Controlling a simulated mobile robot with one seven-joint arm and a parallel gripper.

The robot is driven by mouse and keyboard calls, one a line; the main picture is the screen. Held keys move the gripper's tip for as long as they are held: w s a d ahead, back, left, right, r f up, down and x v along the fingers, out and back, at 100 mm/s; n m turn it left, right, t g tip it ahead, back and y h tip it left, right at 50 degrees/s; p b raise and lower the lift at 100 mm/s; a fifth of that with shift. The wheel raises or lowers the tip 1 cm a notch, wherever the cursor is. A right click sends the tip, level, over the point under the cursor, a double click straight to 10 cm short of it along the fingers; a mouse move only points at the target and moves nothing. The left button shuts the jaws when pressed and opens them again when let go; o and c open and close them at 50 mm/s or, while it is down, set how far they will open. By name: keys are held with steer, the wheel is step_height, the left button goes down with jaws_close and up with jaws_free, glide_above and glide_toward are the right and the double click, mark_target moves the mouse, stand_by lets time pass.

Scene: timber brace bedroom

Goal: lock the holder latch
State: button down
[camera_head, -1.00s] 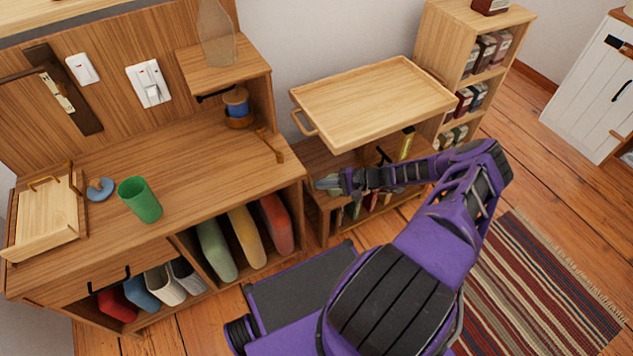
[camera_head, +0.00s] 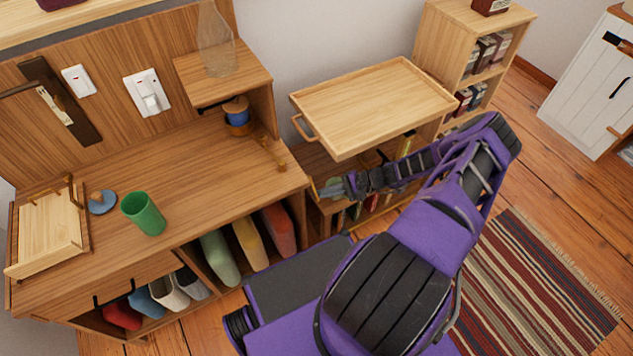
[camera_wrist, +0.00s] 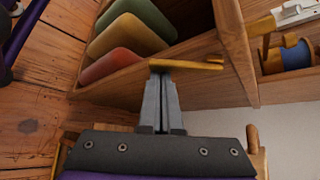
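A wooden spool holder (camera_head: 238,126) with a blue spool (camera_head: 236,112) stands under the small raised shelf at the desk's right end. A brass latch piece (camera_head: 272,150) lies near the desk's right edge beside it. My gripper (camera_head: 330,189) is to the right of the desk, below the tray. In the wrist view my gripper's fingers (camera_wrist: 160,75) are together. A brass bar (camera_wrist: 190,65) crosses at their tips; I cannot tell whether they touch it or whether it is the same latch piece. The blue spool also shows in the wrist view (camera_wrist: 290,56).
A wooden tray top (camera_head: 375,105) stands over a low shelf close to my gripper. A green cup (camera_head: 143,213) and a wooden box (camera_head: 50,232) are on the desk's left. Soft coloured items (camera_head: 250,243) fill the compartments below. The desk's middle is clear.

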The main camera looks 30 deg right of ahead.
steer(key=r+m+g, duration=0.1)
steer(key=s+r+m+g, duration=0.1)
steer(key=g, duration=0.1)
steer(key=s+r+m+g+h+b, duration=0.1)
steer(key=g, duration=0.1)
steer(key=shift+s+m, duration=0.15)
steer(key=shift+m, duration=0.15)
steer(key=shift+w+f+b, duration=0.25)
steer(key=shift+w+b, duration=0.5)
steer(key=shift+b, duration=0.05)
